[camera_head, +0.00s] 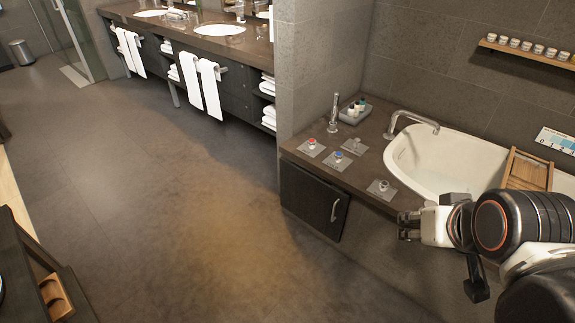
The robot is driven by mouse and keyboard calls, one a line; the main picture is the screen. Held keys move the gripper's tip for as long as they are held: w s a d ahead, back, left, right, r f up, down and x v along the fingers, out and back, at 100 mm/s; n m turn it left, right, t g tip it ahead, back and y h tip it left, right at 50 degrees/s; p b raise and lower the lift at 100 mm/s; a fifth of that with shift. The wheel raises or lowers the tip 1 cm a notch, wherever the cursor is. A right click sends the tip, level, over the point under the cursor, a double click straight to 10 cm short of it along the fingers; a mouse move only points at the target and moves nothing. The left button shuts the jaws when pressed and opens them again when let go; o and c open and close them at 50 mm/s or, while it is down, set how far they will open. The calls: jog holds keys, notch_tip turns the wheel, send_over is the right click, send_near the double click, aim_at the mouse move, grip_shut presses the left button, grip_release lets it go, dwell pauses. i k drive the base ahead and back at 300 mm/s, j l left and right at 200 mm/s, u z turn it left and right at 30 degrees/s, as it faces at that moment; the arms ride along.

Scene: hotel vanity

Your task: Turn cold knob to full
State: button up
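The cold knob (338,157) appears to be the blue-marked one, on a square plate on the brown tub deck. A red-marked knob (312,143) sits to its left on its own plate. Another knob (353,142) is behind them, and one more (383,185) is nearer the front edge. The blue knob's exact turn angle is too small to read. My gripper (404,226) is at the deck's front edge, right of and nearer than the blue knob, apart from it. Its dark fingers are small, and their opening is unclear.
A curved faucet (413,122) stands at the white tub (440,160). A hand shower (334,112) and a tray of bottles (356,112) stand behind the knobs. A wooden tub rack (527,170) and a numbered blue-white panel (556,140) are at right. The floor (200,220) is clear.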

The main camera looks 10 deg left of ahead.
aim_at(339, 156)
jog(key=u, duration=0.15)
jog(key=i+j, duration=0.1)
jog(key=i, duration=0.55)
jog(key=i+j+z, duration=0.1)
jog(key=i, duration=0.5)
